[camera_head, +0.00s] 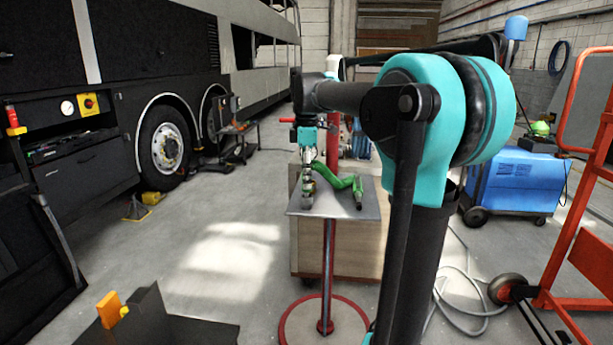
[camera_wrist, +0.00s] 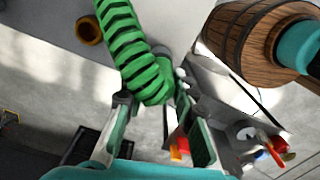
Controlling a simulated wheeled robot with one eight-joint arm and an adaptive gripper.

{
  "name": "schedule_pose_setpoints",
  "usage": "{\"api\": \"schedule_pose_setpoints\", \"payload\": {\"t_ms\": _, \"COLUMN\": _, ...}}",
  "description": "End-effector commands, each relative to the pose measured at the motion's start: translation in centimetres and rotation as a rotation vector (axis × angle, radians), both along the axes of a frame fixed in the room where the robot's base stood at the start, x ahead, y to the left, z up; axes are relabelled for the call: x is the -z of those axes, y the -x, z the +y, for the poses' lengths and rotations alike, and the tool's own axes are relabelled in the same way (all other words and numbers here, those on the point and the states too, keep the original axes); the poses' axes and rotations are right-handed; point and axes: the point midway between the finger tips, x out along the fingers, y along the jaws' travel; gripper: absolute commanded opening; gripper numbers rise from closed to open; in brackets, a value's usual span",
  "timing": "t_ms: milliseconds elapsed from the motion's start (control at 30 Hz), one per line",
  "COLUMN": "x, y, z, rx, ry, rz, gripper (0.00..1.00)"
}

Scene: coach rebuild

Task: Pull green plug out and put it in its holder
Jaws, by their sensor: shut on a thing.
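A green ribbed hose-like piece, the green plug with its coil (camera_head: 338,180), is at the grey plate of a stand (camera_head: 375,209) in the head view. My gripper (camera_head: 308,195) points down at the left part of this plate, at the left end of the green piece. In the wrist view the green plug (camera_wrist: 154,84) sits between the two fingers of my gripper (camera_wrist: 155,112), which are shut on it. The ribbed part runs up to the top edge. A brown ring (camera_wrist: 89,29) lies beside it. Which part is the holder, I cannot tell.
A bus (camera_head: 160,75) is at left, a blue machine (camera_head: 518,183) and an orange trolley (camera_head: 592,250) at right. A wooden barrel (camera_wrist: 238,37) shows in the wrist view.

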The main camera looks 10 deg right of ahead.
Motion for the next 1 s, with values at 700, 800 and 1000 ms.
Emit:
{"api": "schedule_pose_setpoints", "payload": {"t_ms": 700, "x": 1.6, "y": 0.0, "z": 0.0, "rx": 0.0, "ry": 0.0, "rz": 0.0, "gripper": 0.0}}
{"api": "schedule_pose_setpoints", "payload": {"t_ms": 800, "x": 1.6, "y": 0.0, "z": 0.0, "rx": 0.0, "ry": 0.0, "rz": 0.0, "gripper": 0.0}}
{"api": "schedule_pose_setpoints", "payload": {"t_ms": 1000, "x": 1.6, "y": 0.0, "z": 0.0, "rx": 0.0, "ry": 0.0, "rz": 0.0, "gripper": 0.38}}
